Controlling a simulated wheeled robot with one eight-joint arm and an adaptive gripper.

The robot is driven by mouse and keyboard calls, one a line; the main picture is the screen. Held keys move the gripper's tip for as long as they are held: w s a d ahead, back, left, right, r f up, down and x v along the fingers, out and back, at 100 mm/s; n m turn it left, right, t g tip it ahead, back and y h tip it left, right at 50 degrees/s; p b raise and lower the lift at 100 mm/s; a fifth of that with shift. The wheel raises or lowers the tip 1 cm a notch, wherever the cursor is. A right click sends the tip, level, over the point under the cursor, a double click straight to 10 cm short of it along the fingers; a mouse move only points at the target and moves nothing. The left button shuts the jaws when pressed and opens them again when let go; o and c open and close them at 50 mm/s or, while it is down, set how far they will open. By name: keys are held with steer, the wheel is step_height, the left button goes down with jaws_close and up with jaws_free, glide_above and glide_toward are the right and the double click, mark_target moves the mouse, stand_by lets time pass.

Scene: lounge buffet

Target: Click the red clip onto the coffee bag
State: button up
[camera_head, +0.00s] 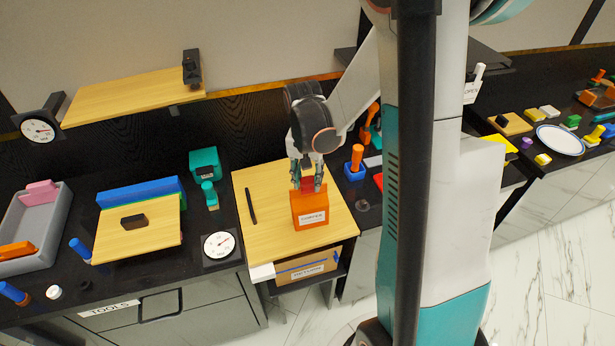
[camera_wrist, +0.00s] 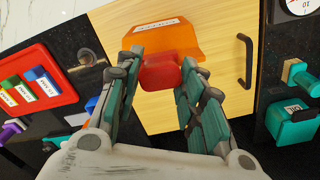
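The coffee bag (camera_head: 310,219) is an orange block with a white label, upright on a wooden board. It also shows in the wrist view (camera_wrist: 185,42), beyond my fingertips. The red clip (camera_head: 308,184) is at the bag's top edge, and in the wrist view (camera_wrist: 160,73) it sits between my fingers and overlaps the bag's near edge. My gripper (camera_head: 308,176) points down above the bag; its two fingertips (camera_wrist: 157,58) are at both sides of the clip and appear shut on it. How far the clip is seated on the bag is hidden.
The wooden board (camera_head: 265,236) also carries a black bar (camera_head: 250,206). A dial (camera_head: 218,245) and teal blocks (camera_head: 205,163) stand to its left. A blue block with an orange handle (camera_head: 355,163) stands close to its right. Bare wood surrounds the bag.

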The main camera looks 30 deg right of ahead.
mark_target(306, 180)
steer(key=o, duration=0.4)
step_height(306, 180, up, 12)
steer(key=s+a+r+n+t+y+b, duration=0.1)
steer(key=s+a+r+n+t, duration=0.15)
steer(key=a, duration=0.25)
steer(key=s+a+r+n+t+b, duration=0.1)
steer(key=a+n, duration=0.2)
steer(key=a, duration=0.3)
steer(key=shift+s+a+f+n+t+h+b, duration=0.1)
steer(key=shift+s+a+f+n+t+b, duration=0.4)
steer(key=shift+s, duration=1.05)
steer(key=shift+s+a+f+n+t+h+b, duration=0.15)
steer(key=shift+s+a+n+t+b, duration=0.4)
steer(key=shift+s, duration=1.05)
steer(key=shift+s+a+f+n+t+h+b, duration=0.1)
steer(key=shift+s+a+f+n+t+b, duration=0.15)
steer(key=shift+s+a+n+t, duration=0.9)
steer(key=shift+s+d+f+m+g, duration=0.1)
steer(key=shift+s+d+m+g, duration=0.15)
steer(key=shift+s+d+m, duration=0.25)
